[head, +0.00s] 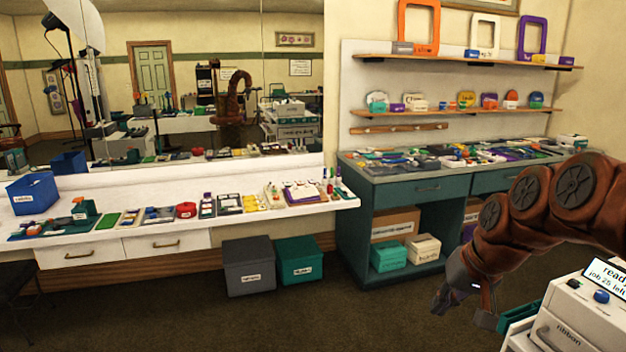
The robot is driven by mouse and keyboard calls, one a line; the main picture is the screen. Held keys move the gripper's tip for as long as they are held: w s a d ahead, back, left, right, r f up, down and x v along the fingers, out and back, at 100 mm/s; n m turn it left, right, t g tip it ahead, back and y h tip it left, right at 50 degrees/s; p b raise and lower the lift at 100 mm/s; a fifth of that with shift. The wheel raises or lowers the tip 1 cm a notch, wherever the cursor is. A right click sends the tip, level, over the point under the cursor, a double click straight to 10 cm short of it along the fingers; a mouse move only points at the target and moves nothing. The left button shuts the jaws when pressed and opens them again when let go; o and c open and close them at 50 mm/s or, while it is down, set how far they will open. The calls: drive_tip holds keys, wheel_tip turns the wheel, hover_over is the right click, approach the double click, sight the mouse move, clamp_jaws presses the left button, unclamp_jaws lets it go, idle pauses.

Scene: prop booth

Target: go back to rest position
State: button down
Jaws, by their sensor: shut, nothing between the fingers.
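My gripper (462,299) is at the lower right of the head view, at the end of my reddish-brown arm (545,205). It hangs low over the dark floor, left of a white machine, and is shut with nothing in it. The arm comes in from the right edge and bends downward in front of the teal cabinet. My gripper appears apart from the cabinet and the tables.
A white machine (588,325) labelled "ribbon" stands at bottom right, close to my gripper. A teal cabinet (352,222) and a white mirror counter (330,207) hold many small items. Grey (249,267) and teal (300,261) bins stand below. The front floor (250,325) is clear.

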drive_tip(key=s+a+f+g+h, duration=0.1)
drive_tip(key=s+f+g, duration=0.1)
drive_tip(key=s, duration=0.7)
drive_tip(key=s+a+f+n+g+h, duration=0.1)
drive_tip(key=s+a+f, duration=0.1)
drive_tip(key=s+f, duration=0.3)
drive_tip(key=s+a+f+n+g, duration=0.1)
drive_tip(key=s+a+f+g, duration=0.1)
drive_tip(key=s, duration=1.1)
drive_tip(key=shift+f+g+h, duration=0.3)
drive_tip(key=shift+f+h, duration=0.1)
drive_tip(key=shift+f, duration=0.3)
drive_tip(key=shift+s, duration=0.1)
